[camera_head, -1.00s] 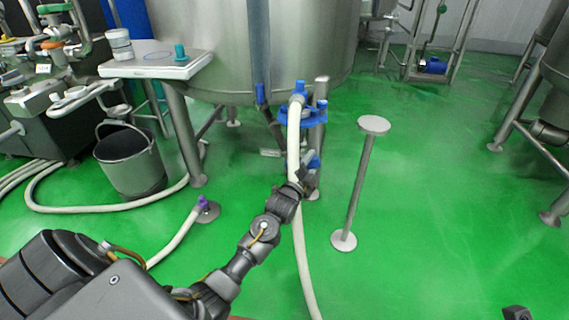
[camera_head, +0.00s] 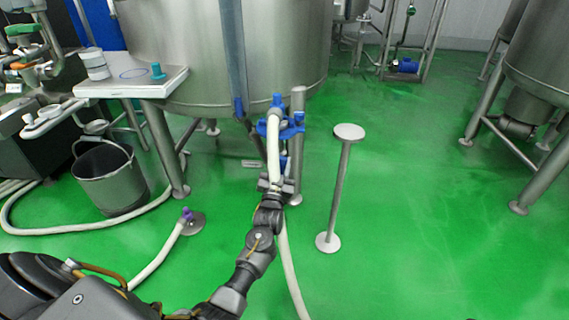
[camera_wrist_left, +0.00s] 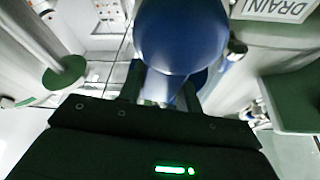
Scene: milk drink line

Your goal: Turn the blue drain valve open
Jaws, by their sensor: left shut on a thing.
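The blue drain valve (camera_head: 284,163) is low by the tank's leg in the head view. It is mostly hidden behind my left gripper (camera_head: 274,182) and a white hose. In the left wrist view a large rounded blue part (camera_wrist_left: 180,35) fills the top middle. The fingers of my left gripper (camera_wrist_left: 160,92) reach up to blue there and are shut on the valve. A white DRAIN label (camera_wrist_left: 275,10) shows at the upper right. My right gripper is not in view.
A white hose (camera_head: 288,265) hangs from the blue fitting (camera_head: 277,124) and runs past my left gripper. The steel tank (camera_head: 190,60) stands behind. A stool-like post (camera_head: 338,190) stands to the right, and a bucket (camera_head: 111,180) to the left. Green floor is clear farther right.

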